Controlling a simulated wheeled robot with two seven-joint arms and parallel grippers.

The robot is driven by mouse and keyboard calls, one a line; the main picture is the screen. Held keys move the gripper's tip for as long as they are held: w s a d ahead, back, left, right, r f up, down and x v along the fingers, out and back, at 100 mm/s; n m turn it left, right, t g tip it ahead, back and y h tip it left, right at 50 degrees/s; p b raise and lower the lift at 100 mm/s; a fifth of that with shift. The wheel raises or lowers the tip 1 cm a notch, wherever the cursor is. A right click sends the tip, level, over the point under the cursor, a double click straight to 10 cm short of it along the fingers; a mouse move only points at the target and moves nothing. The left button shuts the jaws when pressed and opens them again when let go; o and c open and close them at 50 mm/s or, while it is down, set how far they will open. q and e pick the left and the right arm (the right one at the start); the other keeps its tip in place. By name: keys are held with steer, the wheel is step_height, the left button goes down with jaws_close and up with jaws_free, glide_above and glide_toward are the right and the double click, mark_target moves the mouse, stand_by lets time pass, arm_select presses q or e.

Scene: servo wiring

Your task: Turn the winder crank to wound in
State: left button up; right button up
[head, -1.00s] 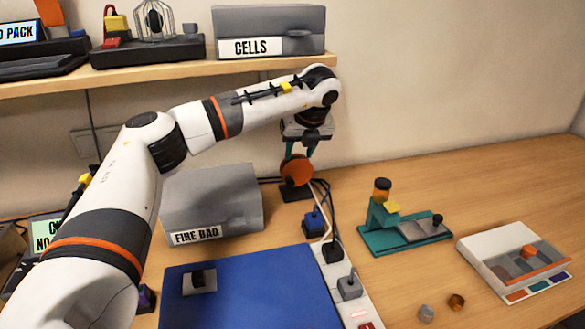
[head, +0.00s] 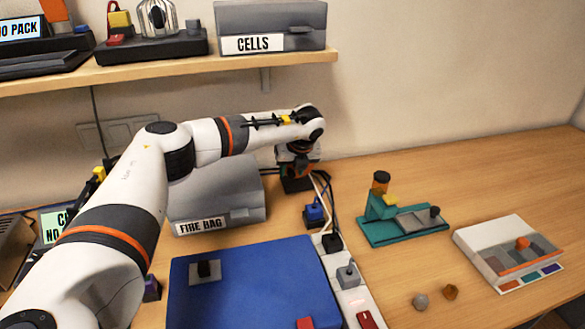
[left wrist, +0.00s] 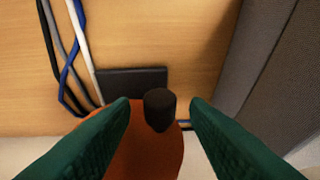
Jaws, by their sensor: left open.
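The winder (head: 297,185) stands at the back of the bench, right of the fire bag, mostly hidden by my left gripper. In the left wrist view its orange disc (left wrist: 150,155) and black crank knob (left wrist: 160,112) show, with its dark base (left wrist: 132,82) beyond. My left gripper (left wrist: 160,105) is open, its green fingers on either side of the knob with gaps showing on both sides. In the head view the left gripper (head: 298,168) is right over the winder. My right gripper is not in view.
The grey fire bag (head: 215,195) stands close left of the winder. Cables and a power strip (head: 347,275) run in front, beside the blue mat (head: 250,285). A teal fixture (head: 405,225) and a white tray (head: 480,240) stand right. The shelf (head: 170,70) is above.

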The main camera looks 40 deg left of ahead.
arm_select(q)
jaws_close()
steer(key=shift+r, duration=0.1)
steer(key=shift+w+d+r+g+y, duration=0.15)
steer(key=shift+d+g+y, duration=0.05)
steer(key=shift+g+y, duration=0.5)
steer(key=shift+w+d+r+m+g+y, duration=0.1)
steer(key=shift+m+g+y, duration=0.3)
steer(key=shift+g, duration=0.1)
steer(key=shift+w+g+y+b, duration=0.1)
steer(key=shift+g+y+b, duration=0.4)
steer(key=shift+b, duration=0.05)
steer(key=shift+w+d+r+m+g+y+b, duration=0.15)
steer(key=shift+r+m+g+y+b, duration=0.4)
steer(key=shift+b, duration=0.8)
steer(key=shift+f, duration=0.15)
